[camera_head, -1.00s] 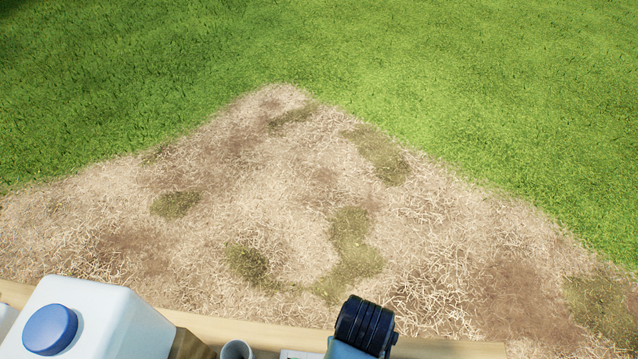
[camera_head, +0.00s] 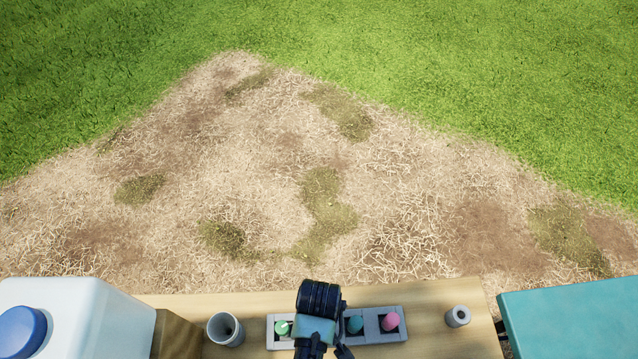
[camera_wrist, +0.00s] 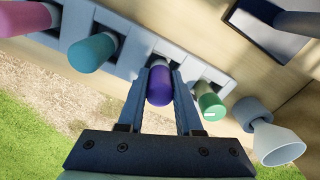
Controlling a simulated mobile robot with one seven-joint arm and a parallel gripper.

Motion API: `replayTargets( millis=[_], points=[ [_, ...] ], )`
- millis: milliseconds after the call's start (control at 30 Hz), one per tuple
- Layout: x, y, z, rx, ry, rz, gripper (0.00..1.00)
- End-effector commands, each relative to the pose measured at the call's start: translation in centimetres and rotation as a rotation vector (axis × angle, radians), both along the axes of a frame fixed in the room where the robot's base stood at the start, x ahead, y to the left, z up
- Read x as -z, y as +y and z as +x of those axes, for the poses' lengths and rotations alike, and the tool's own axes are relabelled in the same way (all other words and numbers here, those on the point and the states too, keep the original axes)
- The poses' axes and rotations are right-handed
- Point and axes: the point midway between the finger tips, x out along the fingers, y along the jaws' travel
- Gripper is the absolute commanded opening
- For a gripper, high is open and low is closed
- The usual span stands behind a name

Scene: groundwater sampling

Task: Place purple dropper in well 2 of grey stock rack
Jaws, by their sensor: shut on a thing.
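The purple dropper (camera_wrist: 159,88) is between the two fingers of my gripper (camera_wrist: 160,72) in the wrist view, and the gripper is shut on it. It is at the grey stock rack (camera_wrist: 137,48), in line with a well between the teal dropper (camera_wrist: 93,52) and the green dropper (camera_wrist: 211,106). I cannot tell how deep it sits in that well. The pink dropper (camera_wrist: 42,14) is beyond the teal one. In the head view the rack (camera_head: 272,331) lies under my arm, which hides the purple dropper.
A grey cup (camera_head: 226,330) stands left of the rack, near a white container with a blue cap (camera_head: 22,330). A small grey ring-shaped holder (camera_head: 457,316) stands to the right on the wooden bench (camera_head: 430,300). A teal surface (camera_head: 580,315) is at the far right.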

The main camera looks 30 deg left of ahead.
Motion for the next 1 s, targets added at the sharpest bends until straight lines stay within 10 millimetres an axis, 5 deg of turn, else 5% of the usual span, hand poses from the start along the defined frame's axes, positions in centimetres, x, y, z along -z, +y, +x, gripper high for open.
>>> replayTargets(
  millis=[267,300,467,767,1000],
  points=[
    [0.3,0.0,0.0,0.001,0.000,0.000,0.00],
    [0.3,0.0,0.0,0.001,-0.001,-0.001,0.38],
    [0.2,0.0,0.0,0.001,0.000,0.000,0.64],
    [0.0,0.0,0.0,0.000,-0.001,0.000,0.64],
    [-3.1,0.0,0.1,0.001,-0.004,0.001,0.64]
  ],
)
